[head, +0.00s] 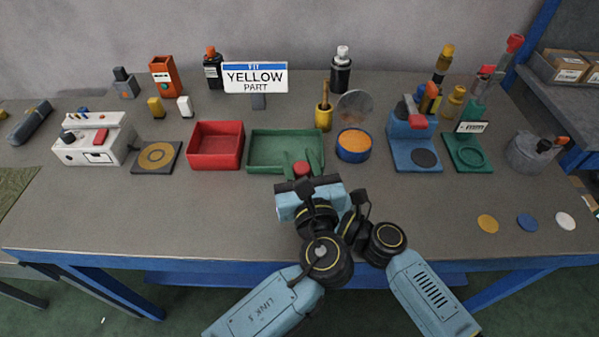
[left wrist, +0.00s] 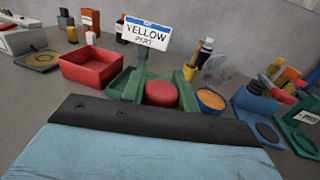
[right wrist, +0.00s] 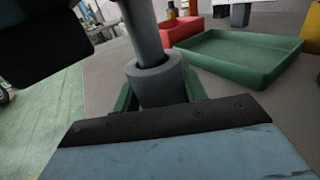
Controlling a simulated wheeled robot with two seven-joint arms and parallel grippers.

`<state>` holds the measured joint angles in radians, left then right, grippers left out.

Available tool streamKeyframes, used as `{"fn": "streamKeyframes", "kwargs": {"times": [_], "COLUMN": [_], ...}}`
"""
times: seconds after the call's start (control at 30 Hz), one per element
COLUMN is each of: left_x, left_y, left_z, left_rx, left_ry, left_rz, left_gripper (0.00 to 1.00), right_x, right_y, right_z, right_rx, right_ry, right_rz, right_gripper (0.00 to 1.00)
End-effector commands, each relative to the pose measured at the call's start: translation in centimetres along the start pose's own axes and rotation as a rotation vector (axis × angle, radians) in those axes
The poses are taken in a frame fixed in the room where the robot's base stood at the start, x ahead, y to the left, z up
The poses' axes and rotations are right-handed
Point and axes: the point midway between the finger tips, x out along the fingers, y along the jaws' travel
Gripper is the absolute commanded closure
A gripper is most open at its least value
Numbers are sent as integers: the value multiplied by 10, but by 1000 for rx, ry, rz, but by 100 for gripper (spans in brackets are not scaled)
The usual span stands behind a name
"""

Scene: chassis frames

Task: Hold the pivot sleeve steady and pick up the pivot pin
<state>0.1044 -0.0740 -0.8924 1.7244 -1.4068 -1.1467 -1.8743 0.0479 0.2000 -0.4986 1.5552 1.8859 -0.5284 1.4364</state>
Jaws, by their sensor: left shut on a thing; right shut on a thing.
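My left gripper (head: 303,168) is shut on a red round piece (left wrist: 162,96), which looks like the head of the pivot pin. In the right wrist view, a grey rod, taken as the pin's shaft (right wrist: 142,28), stands in the mouth of a thicker grey pivot sleeve (right wrist: 156,82). My right gripper (right wrist: 160,92) is shut around that sleeve with its green fingers. How deep the shaft sits is hidden. In the head view, the right gripper's fingers and the sleeve are hidden behind the left arm.
A green tray (head: 262,163) lies just beyond the grippers, with a red tray (head: 191,166) to its left. A blue bowl of orange stuff (head: 353,158) and a blue stand (head: 396,158) are to the right. The front table areas on both sides are mostly clear.

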Motion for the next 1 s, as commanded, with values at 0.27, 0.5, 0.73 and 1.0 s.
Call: {"fn": "streamKeyframes", "kwargs": {"times": [0.27,0.5,0.73,1.0], "left_x": [0,0,0,0], "left_y": [0,0,0,0], "left_z": [54,69,69,69], "left_rx": [-5,-1,0,0], "left_ry": [-1,1,0,0], "left_rz": [0,1,0,0], "left_gripper": [94,94,94,94], "right_x": [0,0,0,0], "right_y": [0,0,0,0], "right_z": [1,1,1,1], "right_rx": [-1,-1,-1,0], "right_ry": [-2,-2,-2,-1], "right_rz": [0,0,0,0], "right_gripper": [87,87,54,32]}}
